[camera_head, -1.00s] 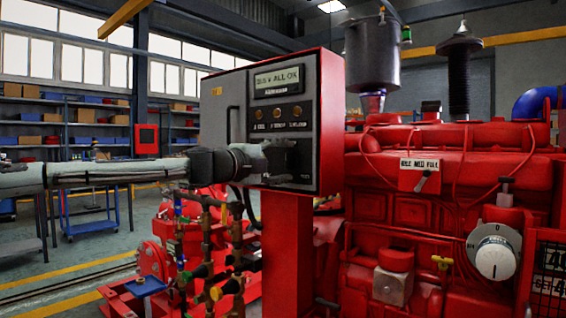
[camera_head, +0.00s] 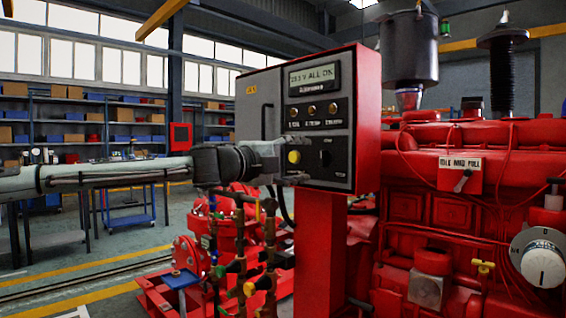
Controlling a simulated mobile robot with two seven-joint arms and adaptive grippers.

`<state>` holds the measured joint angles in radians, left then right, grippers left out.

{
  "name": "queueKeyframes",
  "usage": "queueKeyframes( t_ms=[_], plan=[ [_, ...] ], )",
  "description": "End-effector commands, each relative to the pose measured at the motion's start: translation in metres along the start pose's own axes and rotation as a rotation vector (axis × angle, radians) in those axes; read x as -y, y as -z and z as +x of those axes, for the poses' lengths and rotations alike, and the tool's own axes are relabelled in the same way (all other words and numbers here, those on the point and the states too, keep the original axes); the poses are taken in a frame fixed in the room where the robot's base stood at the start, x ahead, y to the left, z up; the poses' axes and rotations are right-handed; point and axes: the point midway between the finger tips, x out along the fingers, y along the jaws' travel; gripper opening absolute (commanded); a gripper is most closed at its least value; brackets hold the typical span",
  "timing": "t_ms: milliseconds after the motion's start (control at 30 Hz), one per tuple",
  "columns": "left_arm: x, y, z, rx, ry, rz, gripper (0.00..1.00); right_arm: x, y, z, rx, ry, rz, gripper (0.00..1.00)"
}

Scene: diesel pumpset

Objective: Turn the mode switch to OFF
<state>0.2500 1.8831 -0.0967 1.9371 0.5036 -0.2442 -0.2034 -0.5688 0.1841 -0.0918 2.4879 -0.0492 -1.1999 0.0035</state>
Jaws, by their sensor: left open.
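The grey-faced control panel (camera_head: 268,90) stands in the middle on a red post, with a display that reads "ALL OK" at its top. Below the display is a row of three small round fittings. On the lower face a round yellow button (camera_head: 294,157) and a dark knob-like part (camera_head: 326,158) show; the latter may be the mode switch, but its markings are too small to read. My left gripper (camera_head: 295,163) is open in front of the lower left of the face, its fingers near the yellow button. I cannot tell whether it touches. My right gripper is not in view.
The red engine (camera_head: 455,145) fills the right side, with a small lever plate (camera_head: 459,174) and a white round dial (camera_head: 543,265). Pipes and valves (camera_head: 240,265) stand below my left arm. Shelves (camera_head: 75,120) are far back at left.

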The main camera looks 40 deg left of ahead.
Motion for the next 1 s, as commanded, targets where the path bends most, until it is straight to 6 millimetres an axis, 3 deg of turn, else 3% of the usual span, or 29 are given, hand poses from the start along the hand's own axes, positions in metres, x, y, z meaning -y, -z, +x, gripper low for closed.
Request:
queueKeyframes(
  t_ms=[500,1000],
  plan=[
    [0.001,0.000,-0.048,-0.001,0.002,0.001,0.59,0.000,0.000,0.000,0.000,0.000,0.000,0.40],
    [-0.001,0.000,-0.053,-0.001,-0.001,-0.001,0.59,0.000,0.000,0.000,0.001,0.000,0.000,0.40]
  ],
)
